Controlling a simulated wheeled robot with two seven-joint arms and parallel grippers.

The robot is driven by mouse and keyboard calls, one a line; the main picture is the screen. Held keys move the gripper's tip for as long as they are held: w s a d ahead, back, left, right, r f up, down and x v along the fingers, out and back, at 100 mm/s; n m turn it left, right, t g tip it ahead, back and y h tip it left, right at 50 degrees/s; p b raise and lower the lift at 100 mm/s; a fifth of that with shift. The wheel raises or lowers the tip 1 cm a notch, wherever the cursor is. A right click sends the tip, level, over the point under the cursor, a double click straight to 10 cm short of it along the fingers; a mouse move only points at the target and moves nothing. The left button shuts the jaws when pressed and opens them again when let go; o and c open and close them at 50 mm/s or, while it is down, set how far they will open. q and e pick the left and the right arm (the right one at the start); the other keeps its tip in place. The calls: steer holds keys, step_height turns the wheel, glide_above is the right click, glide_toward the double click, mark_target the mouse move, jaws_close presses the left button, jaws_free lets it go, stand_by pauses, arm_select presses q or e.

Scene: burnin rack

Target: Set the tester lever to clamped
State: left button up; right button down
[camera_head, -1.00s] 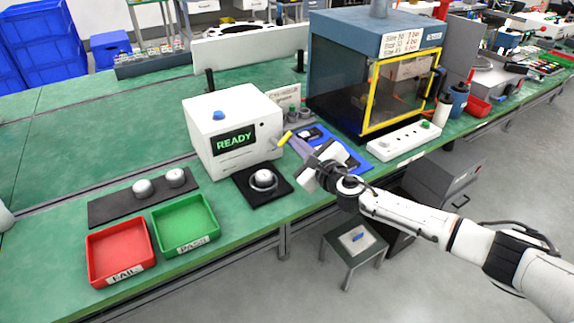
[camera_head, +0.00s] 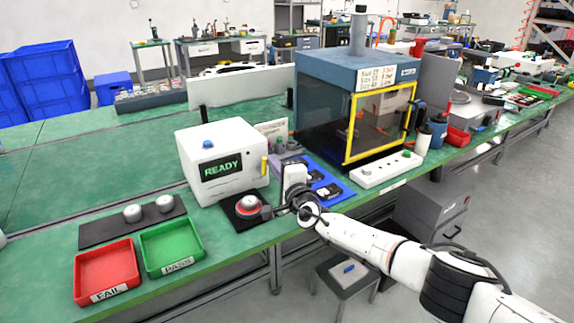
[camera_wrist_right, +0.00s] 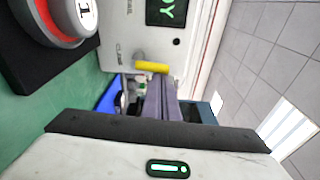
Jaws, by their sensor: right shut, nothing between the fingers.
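The tester (camera_head: 222,162) is a white box with a green READY screen and a blue button on top. Its yellow lever (camera_head: 264,168) stands about upright at the right front edge. In the right wrist view the lever (camera_wrist_right: 152,67) lies just past my fingertips, with what looks like a small gap. My right gripper (camera_wrist_right: 158,82) is shut and empty, beside the tester's right side; its fingers are partly hidden in the head view. A round unit with a red ring (camera_head: 248,205) sits on the black pad before the tester. My left gripper is not in view.
A red FAIL tray (camera_head: 107,272) and a green PASS tray (camera_head: 171,248) stand at the front left. Two round units sit on a dark strip (camera_head: 100,233) behind them. A blue cabinet with a yellow-framed door (camera_head: 352,128) and a white switch strip (camera_head: 386,170) stand to the right.

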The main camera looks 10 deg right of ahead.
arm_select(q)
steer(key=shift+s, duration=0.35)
arm_select(e)
steer(key=shift+s+a+r+n, duration=0.1)
steer(key=shift+s+a+n, duration=0.1)
steer(key=shift+n, duration=0.4)
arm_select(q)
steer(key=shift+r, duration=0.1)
